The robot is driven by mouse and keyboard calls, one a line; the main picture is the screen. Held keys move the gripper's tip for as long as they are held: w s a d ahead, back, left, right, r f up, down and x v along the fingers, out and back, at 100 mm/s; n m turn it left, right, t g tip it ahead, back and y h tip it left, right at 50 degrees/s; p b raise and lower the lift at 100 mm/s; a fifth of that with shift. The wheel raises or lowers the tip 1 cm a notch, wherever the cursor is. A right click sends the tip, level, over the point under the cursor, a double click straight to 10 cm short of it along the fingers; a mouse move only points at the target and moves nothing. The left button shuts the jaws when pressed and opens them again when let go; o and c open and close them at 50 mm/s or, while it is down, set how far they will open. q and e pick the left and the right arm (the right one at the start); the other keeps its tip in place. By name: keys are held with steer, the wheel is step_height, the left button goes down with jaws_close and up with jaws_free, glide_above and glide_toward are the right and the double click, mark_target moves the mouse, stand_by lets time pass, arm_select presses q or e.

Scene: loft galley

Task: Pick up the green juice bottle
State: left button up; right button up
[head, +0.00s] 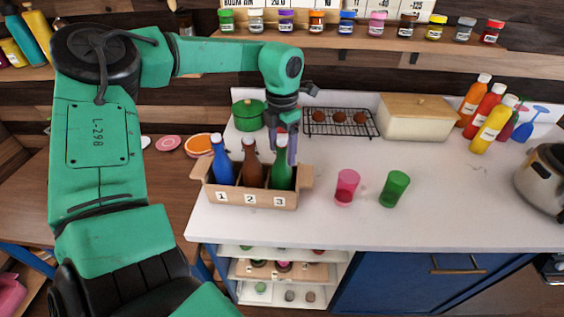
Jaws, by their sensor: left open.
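The green juice bottle (281,173) stands upright in the right compartment, marked 3, of a cardboard carrier (250,199) on the white counter. A brown bottle (252,167) stands in compartment 2 and a blue bottle (221,162) in compartment 1. My left gripper (287,150) points down at the top of the green bottle, with its fingers open. One finger overlaps the bottle's upper right side in the picture. Whether it touches the bottle I cannot tell. My right gripper is not in view.
A pink cup (346,186) and a green cup (394,188) stand right of the carrier. Behind are a green pot (248,114), a wire rack (340,123) and a bread box (417,119).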

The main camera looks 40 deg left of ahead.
arm_select(q)
steer(key=shift+a+f, duration=0.15)
steer(key=shift+f, duration=0.45)
jaws_close()
steer(key=shift+r, duration=0.1)
stand_by(0.8)
